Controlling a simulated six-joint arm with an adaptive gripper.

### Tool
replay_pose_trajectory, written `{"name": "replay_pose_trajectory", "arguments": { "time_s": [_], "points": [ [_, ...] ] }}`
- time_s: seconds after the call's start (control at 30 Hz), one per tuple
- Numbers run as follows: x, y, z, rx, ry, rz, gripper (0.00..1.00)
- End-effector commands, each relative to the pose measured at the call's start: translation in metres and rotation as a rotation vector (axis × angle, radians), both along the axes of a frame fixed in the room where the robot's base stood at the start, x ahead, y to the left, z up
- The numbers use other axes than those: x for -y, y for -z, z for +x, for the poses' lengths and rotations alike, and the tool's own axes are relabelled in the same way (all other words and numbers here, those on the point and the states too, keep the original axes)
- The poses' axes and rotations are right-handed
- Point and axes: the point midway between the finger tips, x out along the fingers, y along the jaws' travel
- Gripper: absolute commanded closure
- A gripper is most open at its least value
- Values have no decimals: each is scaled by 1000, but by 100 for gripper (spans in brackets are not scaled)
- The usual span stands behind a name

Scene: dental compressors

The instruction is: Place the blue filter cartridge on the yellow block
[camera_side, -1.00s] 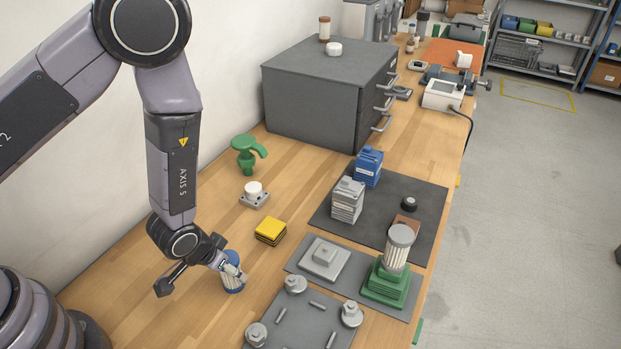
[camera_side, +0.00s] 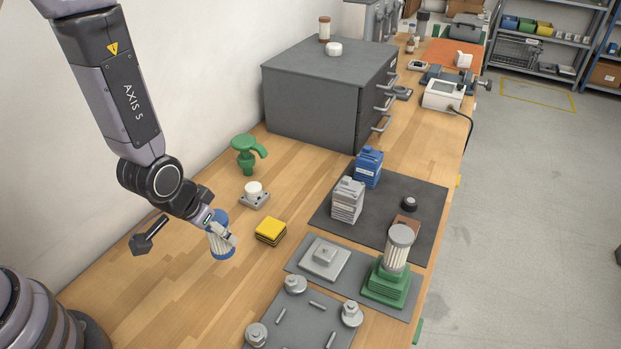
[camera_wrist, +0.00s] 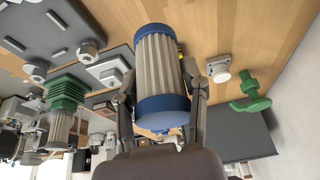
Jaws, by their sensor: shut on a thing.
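The blue filter cartridge (camera_side: 220,238) has blue end caps and a pale pleated middle. My gripper (camera_side: 222,232) is shut on it and holds it slightly tilted, above the wooden bench. In the wrist view the cartridge (camera_wrist: 160,68) fills the middle between the two fingers of my gripper (camera_wrist: 161,98). The yellow block (camera_side: 270,231), with dark layers below its top, lies on the bench to the right of the cartridge, apart from it. In the wrist view the block is mostly hidden behind the cartridge.
A white-topped part (camera_side: 254,193) and a green fixture (camera_side: 247,154) stand behind the block. A grey plate with a green stepped base (camera_side: 386,285) and a grey pleated cartridge (camera_side: 398,250) is at right. Bare bench (camera_side: 190,300) lies in front.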

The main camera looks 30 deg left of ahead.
Motion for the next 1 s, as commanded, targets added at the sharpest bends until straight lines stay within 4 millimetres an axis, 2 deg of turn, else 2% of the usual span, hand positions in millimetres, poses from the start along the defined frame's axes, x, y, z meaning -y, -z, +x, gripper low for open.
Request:
{"name": "replay_pose_trajectory", "arguments": {
  "time_s": [0.03,0.2,0.3,0.4,0.47,0.83,1.0],
  "points": [
    [-6,-12,3,8,-15,0,96],
    [-29,-44,7,7,-59,3,96],
    [-37,-57,7,3,-72,-4,96],
    [-40,-61,11,1,-76,-9,96],
    [-38,-59,18,0,-77,-10,96],
    [-10,-22,94,0,-79,-11,96],
    [-2,8,115,-3,-75,-8,96]
  ]
}}
